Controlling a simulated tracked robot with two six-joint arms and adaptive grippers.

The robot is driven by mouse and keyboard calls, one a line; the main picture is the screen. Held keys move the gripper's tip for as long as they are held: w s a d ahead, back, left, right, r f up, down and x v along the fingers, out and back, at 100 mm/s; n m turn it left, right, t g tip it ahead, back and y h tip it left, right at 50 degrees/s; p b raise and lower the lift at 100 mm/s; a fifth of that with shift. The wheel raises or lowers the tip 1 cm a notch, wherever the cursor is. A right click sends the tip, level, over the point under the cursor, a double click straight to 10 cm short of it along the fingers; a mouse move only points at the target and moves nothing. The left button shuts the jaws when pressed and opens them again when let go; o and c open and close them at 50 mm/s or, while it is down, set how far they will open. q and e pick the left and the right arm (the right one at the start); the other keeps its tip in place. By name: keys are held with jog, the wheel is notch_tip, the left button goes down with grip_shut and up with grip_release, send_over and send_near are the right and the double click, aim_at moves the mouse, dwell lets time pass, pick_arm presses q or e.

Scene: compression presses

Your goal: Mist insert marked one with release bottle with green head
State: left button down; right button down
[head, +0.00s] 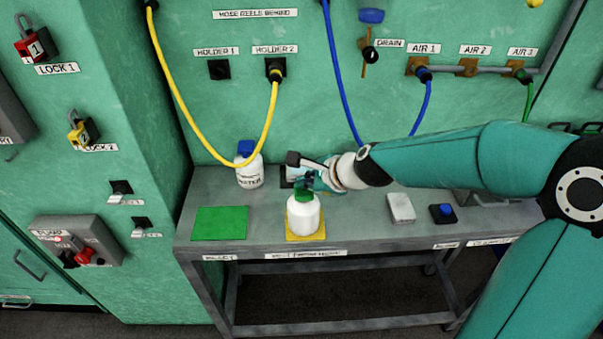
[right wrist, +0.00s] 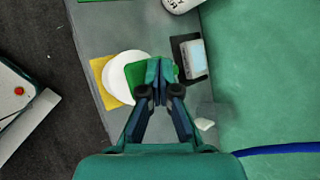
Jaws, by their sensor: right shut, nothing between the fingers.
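The white bottle with a green head (head: 303,216) stands upright on a yellow mat (head: 322,236) on the grey bench. In the right wrist view its white body (right wrist: 114,70) shows from above, with the green head (right wrist: 136,77) beside the fingertips. My right gripper (head: 308,181) is at the green head, its fingers shut with nothing between them. The shut fingertips also show in the right wrist view (right wrist: 160,70); whether they touch the head I cannot tell. I cannot make out an insert marked one. My left gripper is not in view.
A white bottle with a blue cap (head: 249,168) stands behind to the left. A green mat (head: 219,223) lies bare at the left. A pale block (head: 401,207) and a blue button box (head: 443,213) sit to the right. A yellow hose (head: 180,95) hangs behind.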

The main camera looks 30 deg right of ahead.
aim_at(305, 191)
jog(key=shift+f, duration=0.35)
jog(key=shift+r+p, duration=0.35)
jog(key=shift+r, duration=0.1)
notch_tip(305, 191, up, 6)
jog(key=p, duration=0.6)
jog(key=shift+r, duration=0.1)
dwell(2.0)
